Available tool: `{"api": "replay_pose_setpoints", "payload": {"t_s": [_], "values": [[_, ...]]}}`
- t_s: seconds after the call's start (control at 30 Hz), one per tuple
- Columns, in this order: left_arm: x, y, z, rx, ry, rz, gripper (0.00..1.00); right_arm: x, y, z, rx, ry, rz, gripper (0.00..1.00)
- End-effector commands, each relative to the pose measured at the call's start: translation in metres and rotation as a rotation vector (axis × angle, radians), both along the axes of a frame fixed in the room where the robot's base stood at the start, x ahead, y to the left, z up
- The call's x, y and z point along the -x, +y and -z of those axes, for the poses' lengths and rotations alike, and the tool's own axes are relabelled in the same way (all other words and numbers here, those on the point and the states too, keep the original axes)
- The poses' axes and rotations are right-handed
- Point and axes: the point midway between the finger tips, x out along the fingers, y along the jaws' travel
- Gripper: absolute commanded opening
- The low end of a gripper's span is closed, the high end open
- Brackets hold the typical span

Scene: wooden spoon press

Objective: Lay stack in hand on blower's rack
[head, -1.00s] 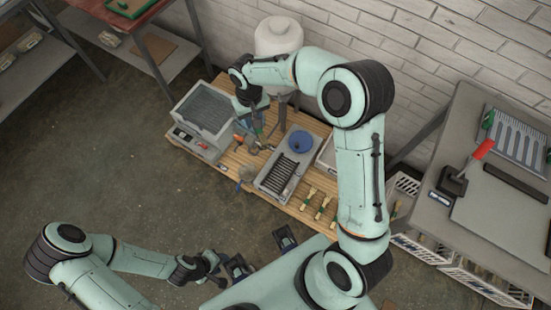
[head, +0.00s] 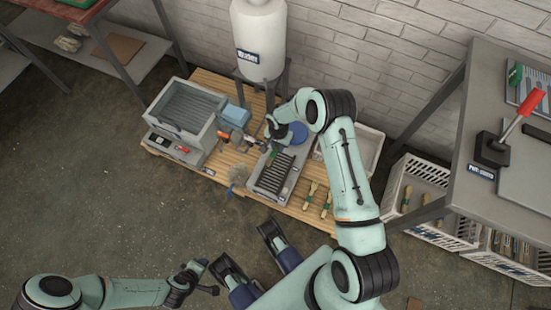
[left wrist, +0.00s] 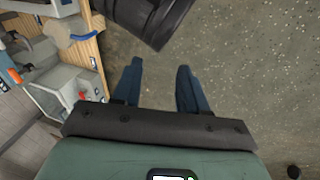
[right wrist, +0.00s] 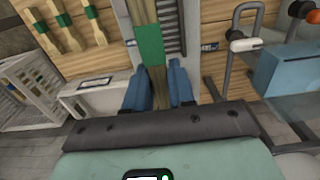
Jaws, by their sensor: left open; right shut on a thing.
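My right gripper (right wrist: 160,90) is shut on a stack of pale wooden pieces (right wrist: 148,48) with a green band. In the head view the gripper (head: 275,148) is low over the wooden bench, at the far end of a grey unit with a dark slatted rack (head: 270,172); the slats also show behind the stack in the right wrist view (right wrist: 172,38). I cannot tell whether the stack touches it. A grey box with a ribbed top (head: 190,103) and a red switch stands at the left; which unit is the blower is unclear. My left gripper (left wrist: 160,88) is open and empty above the floor.
A blue disc (head: 297,132), a blue box (head: 236,115) and a white tray (head: 362,150) are near the slatted unit. Green-banded wooden bundles (head: 310,195) lie at its right. A white tank (head: 260,40) stands behind. A grey table (head: 490,190) is at the right.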

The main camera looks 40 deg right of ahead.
Motion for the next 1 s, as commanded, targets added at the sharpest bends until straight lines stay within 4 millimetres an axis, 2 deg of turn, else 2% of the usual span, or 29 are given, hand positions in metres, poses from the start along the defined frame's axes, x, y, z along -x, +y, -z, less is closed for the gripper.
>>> {"api": "replay_pose_setpoints", "payload": {"t_s": [0.33,0.53,0.83,1.0], "values": [[-0.029,0.018,0.028,-0.042,-0.071,-0.035,0.43,0.002,0.000,0.091,-0.002,0.005,0.003,0.00],[0.004,0.021,0.056,-0.036,0.039,-0.035,0.43,0.001,0.000,0.137,-0.001,0.004,0.003,0.00],[0.022,0.024,0.070,-0.033,0.101,-0.038,0.43,0.001,0.000,0.161,-0.001,0.003,0.001,0.00],[0.040,0.026,0.085,-0.031,0.161,-0.043,0.43,0.001,0.000,0.187,-0.002,0.002,0.001,0.00]]}}
